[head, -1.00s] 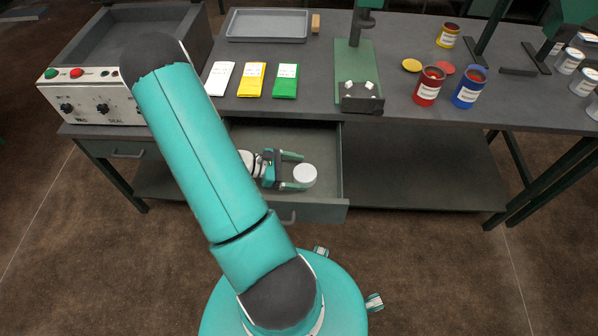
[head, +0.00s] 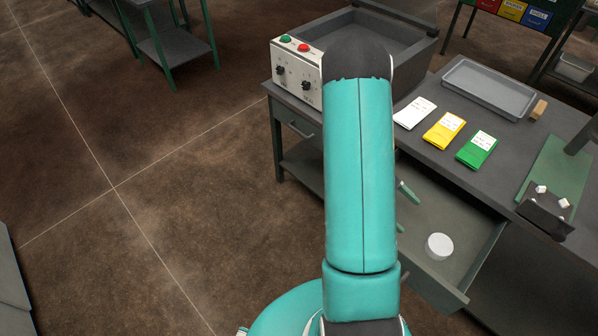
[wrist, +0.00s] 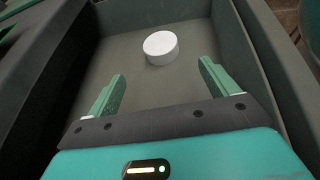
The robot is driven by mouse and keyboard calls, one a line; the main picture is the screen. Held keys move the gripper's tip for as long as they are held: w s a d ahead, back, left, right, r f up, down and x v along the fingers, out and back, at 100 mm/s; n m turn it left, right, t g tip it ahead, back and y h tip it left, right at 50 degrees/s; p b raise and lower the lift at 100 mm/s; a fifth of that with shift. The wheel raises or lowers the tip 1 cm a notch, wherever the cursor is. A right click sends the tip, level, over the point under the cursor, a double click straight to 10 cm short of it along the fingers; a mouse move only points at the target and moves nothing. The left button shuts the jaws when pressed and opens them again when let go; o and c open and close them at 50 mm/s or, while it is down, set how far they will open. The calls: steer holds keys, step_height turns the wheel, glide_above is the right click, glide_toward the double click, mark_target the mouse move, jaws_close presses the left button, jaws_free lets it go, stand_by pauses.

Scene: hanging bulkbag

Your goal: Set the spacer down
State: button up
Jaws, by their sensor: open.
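The spacer, a short white round disc (head: 439,246), lies flat on the floor of the open drawer (head: 440,205). In the wrist view the spacer (wrist: 160,47) is just beyond the fingertips, with bare drawer floor around it. My gripper (wrist: 162,76) is open and empty, its two green fingers spread wide on either side of a clear gap. In the head view my gripper (head: 403,209) is mostly hidden behind my arm; only its fingertips show, left of the spacer and apart from it.
Drawer walls (wrist: 245,60) rise close on both sides of my gripper. On the bench above are a sealing machine (head: 300,75), white, yellow and green packets (head: 444,131), a grey tray (head: 489,88) and a green stand (head: 556,180). Open floor lies to the left.

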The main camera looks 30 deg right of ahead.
steer(key=w+a+r+m+t+y, duration=0.1)
steer(key=w+a+r+m+t, duration=0.1)
steer(key=w+a+r+t, duration=0.55)
steer(key=w+a+r+m+t, duration=0.15)
steer(key=w+a+r, duration=0.25)
steer(key=a+r, duration=0.6)
steer(key=s+a+r+t+y, duration=0.3)
steer(key=a+r+t, duration=0.6)
steer(key=a+r, duration=0.4)
steer(key=a+y, duration=0.1)
steer(key=a, duration=0.2)
steer(key=shift+a, duration=0.4)
steer(key=shift+m, duration=0.25)
steer(key=shift+d, duration=0.1)
steer(key=c, duration=1.1)
steer(key=shift+d, duration=0.2)
